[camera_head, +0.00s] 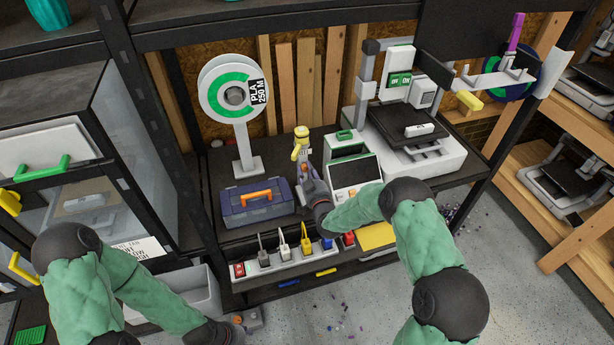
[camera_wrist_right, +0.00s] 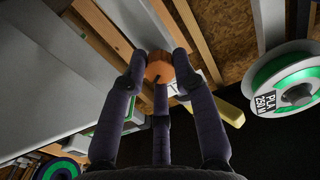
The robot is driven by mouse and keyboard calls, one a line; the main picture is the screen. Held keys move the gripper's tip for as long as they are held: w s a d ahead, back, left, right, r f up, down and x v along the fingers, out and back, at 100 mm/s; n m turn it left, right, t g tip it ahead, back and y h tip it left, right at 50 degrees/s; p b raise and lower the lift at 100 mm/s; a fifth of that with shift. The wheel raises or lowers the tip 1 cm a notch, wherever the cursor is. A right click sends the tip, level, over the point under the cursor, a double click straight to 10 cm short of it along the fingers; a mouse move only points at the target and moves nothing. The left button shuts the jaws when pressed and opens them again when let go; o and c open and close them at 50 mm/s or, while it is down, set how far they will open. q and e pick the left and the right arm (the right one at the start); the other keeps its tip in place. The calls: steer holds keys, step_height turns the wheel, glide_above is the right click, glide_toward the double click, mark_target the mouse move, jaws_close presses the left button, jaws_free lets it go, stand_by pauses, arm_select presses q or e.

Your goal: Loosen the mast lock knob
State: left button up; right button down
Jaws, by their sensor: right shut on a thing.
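In the right wrist view an orange-brown round knob (camera_wrist_right: 158,70) with a dark mark sits between the fingertips of my right gripper (camera_wrist_right: 159,65). The fingers touch it from both sides, and the gripper is shut on it. In the head view my right gripper (camera_head: 305,172) reaches to the shelf between the blue toolbox and the printer control box. The fingers largely hide the knob there. A post with a yellow top (camera_head: 300,140) stands just behind it. My left gripper (camera_head: 240,324) is low at the bottom of the head view, small and partly hidden; its jaws are unclear.
The blue toolbox (camera_head: 258,208) stands left of my right gripper, below a green filament spool (camera_head: 231,92). The control box (camera_head: 353,172) and printer (camera_head: 440,150) stand to the right. A power strip (camera_head: 264,266) with several plugs runs along the front edge.

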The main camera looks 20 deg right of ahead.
steer(key=n+b, duration=0.2)
steer(key=n, duration=0.1)
steer(key=n+b, duration=0.1)
steer(key=n, duration=0.2)
steer(key=shift+w+r+b, duration=0.15)
steer(key=shift+r+b, duration=0.05)
steer(key=shift+b, duration=0.15)
steer(key=n+b, duration=0.2)
steer(key=n, duration=0.3)
steer(key=shift+r, duration=0.1)
steer(key=shift+a+n, duration=0.1)
steer(key=shift+n, duration=0.2)
steer(key=c, duration=1)
jaws_free()
steer(key=shift+a, duration=0.1)
steer(key=shift+f, duration=0.2)
steer(key=shift+s, duration=0.2)
